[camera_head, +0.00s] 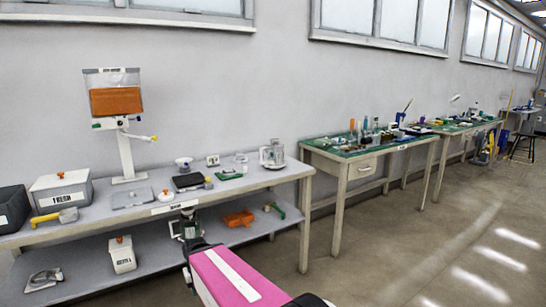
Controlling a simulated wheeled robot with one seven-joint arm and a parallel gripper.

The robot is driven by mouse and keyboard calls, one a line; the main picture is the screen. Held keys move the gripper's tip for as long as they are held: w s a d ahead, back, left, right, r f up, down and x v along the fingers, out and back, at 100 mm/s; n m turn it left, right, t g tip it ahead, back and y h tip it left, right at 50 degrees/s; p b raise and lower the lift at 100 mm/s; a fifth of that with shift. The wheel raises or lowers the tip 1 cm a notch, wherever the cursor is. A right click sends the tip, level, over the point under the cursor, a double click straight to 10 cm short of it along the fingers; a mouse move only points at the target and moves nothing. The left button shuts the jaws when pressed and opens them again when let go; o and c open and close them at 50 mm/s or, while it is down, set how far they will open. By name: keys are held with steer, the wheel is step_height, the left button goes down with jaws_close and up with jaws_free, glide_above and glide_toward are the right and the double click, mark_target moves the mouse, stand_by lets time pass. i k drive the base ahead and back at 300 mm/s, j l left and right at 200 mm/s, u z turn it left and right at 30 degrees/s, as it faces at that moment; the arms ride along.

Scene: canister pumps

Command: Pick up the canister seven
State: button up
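No label that I can read marks a canister as seven. A clear, lidded canister-like vessel (272,155) stands upright at the right end of the grey workbench (140,205). A smaller pale, clear container (241,162) stands to its left. My gripper (187,212) is at the bench's front edge, left of and nearer than both, and apart from them. My pink arm link extends toward the lower right. The fingers are small and dark here, so their opening and any contents cannot be told.
A stand with an orange-filled hopper (116,100) rises at the bench's back left. Grey boxes (62,189) and a yellow-handled tool (54,216) are farther left. Open floor (400,250) lies right.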

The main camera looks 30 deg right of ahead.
mark_target(275, 149)
steer(key=i+z, duration=0.2)
steer(key=z, duration=0.15)
steer(key=i+z, duration=0.35)
steer(key=k, duration=0.1)
